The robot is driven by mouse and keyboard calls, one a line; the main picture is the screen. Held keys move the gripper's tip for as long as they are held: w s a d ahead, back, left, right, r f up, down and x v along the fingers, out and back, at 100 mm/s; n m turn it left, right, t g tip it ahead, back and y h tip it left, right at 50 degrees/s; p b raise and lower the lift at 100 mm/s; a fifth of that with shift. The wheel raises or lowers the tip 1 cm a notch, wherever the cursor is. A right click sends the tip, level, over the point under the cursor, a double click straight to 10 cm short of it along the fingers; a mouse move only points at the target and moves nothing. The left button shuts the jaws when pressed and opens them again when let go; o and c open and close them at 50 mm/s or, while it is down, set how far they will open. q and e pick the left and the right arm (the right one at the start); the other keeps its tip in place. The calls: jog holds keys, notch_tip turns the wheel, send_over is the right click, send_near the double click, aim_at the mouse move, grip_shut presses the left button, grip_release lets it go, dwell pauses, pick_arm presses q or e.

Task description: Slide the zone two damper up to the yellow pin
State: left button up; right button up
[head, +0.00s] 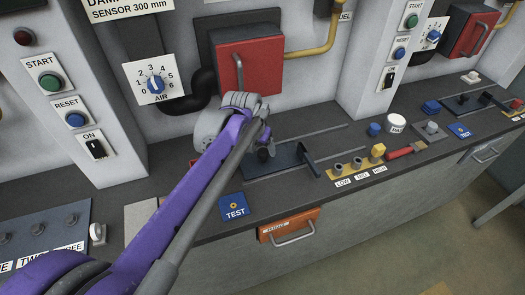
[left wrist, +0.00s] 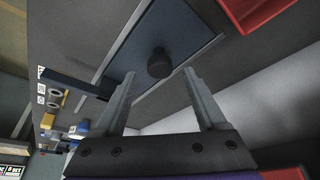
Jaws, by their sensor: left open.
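A dark blue damper plate (head: 287,158) with a black knob lies on a slide track in the bench top. An upright dark tab stands at its right end. No zone number shows on it. The yellow pin (head: 377,151) stands tallest at the HIGH end of a yellow strip, to the right of and apart from the plate. My left gripper (head: 265,141) is over the plate's left part. In the left wrist view its fingers (left wrist: 160,76) are spread, with the black knob (left wrist: 159,62) just beyond and between the tips. My right gripper is not in view.
Two lower pins stand at LOW and MID on the strip (head: 345,177). A red-handled tool (head: 405,149) lies right of it. A blue TEST plate (head: 234,206) and an orange drawer (head: 289,226) are at the front. A red furnace door (head: 248,66) is behind. Another slide (head: 466,103) is farther right.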

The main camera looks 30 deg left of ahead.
aim_at(276, 165)
pick_arm(q)
jog(key=shift+x, duration=1.45)
jog(key=shift+c, duration=0.2)
grip_shut()
